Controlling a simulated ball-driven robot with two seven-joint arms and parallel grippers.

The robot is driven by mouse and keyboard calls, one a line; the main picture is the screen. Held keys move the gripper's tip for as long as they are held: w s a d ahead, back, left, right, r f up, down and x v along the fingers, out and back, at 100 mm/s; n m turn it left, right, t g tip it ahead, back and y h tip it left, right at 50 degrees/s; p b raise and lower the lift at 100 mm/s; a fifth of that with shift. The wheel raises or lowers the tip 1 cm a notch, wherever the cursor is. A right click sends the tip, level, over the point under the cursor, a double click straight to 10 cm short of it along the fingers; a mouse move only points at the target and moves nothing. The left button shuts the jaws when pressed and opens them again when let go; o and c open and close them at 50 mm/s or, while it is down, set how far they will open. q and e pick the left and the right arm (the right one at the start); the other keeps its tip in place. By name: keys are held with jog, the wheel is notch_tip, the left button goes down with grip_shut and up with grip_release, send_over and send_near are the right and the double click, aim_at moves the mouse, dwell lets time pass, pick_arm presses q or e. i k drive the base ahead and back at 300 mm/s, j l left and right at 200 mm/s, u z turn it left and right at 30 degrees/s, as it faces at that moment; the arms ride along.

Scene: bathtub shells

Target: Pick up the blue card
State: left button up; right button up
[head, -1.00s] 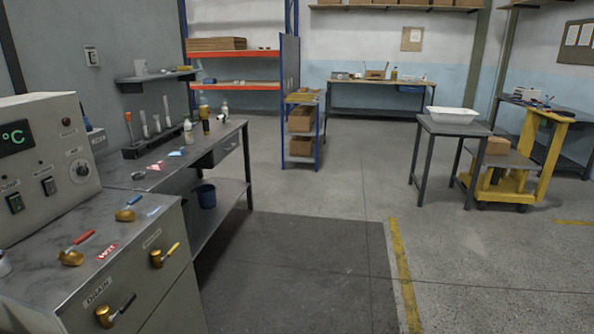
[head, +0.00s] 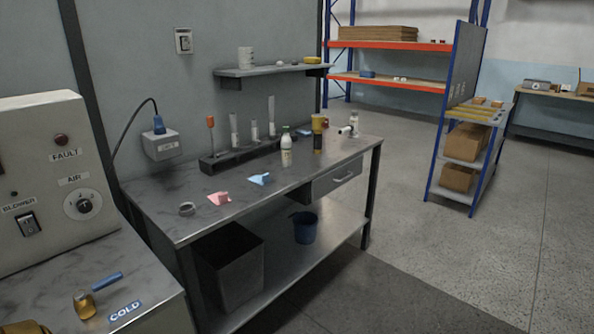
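A small light-blue card (head: 260,179) lies on the metal workbench top (head: 180,222), near its front edge. It looks bent or folded, with one part raised. A similar pink card (head: 219,199) lies to its left, closer to me. Neither of my grippers is in view.
A grey ring (head: 187,209) lies left of the cards. Behind them a rack (head: 240,155) holds upright tubes. The control cabinet (head: 45,180) is at left. Floor (head: 480,270) at right is clear.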

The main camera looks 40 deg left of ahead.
aim_at(265, 179)
jog(key=i+u, duration=0.2)
jog(key=i, duration=0.25)
jog(key=i+l+u, duration=0.25)
jog(key=i, duration=0.15)
jog(key=i+l+u, duration=0.2)
jog(key=i, duration=0.25)
